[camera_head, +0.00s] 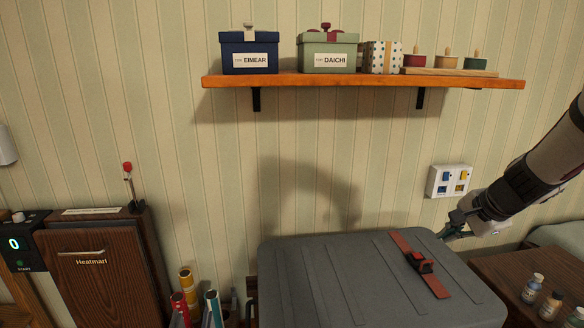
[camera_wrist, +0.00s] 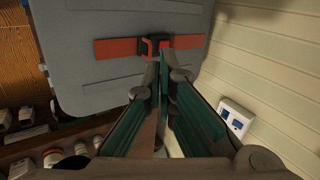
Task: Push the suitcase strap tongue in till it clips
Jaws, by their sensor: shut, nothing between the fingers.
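A grey ribbed suitcase (camera_head: 335,285) lies at the lower middle of the head view and fills the upper left of the wrist view (camera_wrist: 95,85). A red-brown strap (camera_head: 436,285) crosses its right part, with a black buckle (camera_head: 418,261) in the middle. The wrist view shows the strap (camera_wrist: 115,49) on both sides of the buckle (camera_wrist: 146,46), with a bright red patch there. How deep the tongue sits cannot be told. My gripper (camera_head: 449,233) is shut and empty beside the suitcase's far right corner; in the wrist view its fingertips (camera_wrist: 163,62) appear just below the buckle.
A wooden side table (camera_head: 492,268) with small bottles (camera_head: 533,288) stands right of the suitcase. A white switch panel (camera_head: 450,181) is on the wall near my arm. A shelf (camera_head: 300,82) with gift boxes hangs above. Rolled tubes (camera_head: 188,288) stand left of the suitcase.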

